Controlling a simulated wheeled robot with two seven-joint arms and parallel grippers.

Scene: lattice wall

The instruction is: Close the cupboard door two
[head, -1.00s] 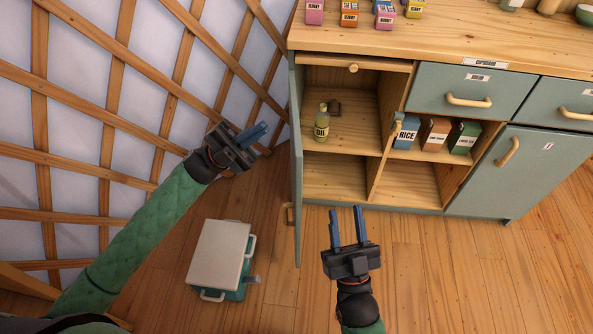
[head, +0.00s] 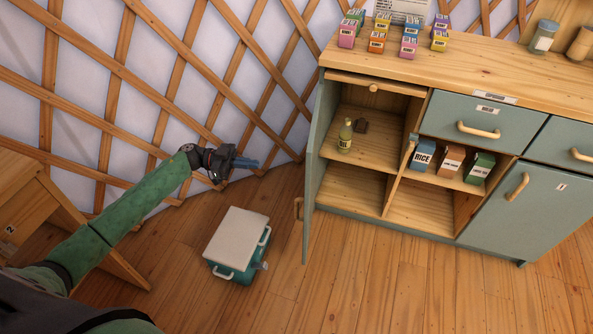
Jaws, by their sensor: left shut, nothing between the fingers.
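The open cupboard door (head: 313,165) stands out from the left end of the green cupboard (head: 400,225), seen nearly edge-on. My right gripper is out of view.
A teal box with a pale lid (head: 238,237) stands on the floor left of the door. The open shelves hold a bottle (head: 345,136) and several cartons, including rice (head: 422,156). A wooden table (head: 40,205) stands at left. The floor before the cupboard is clear.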

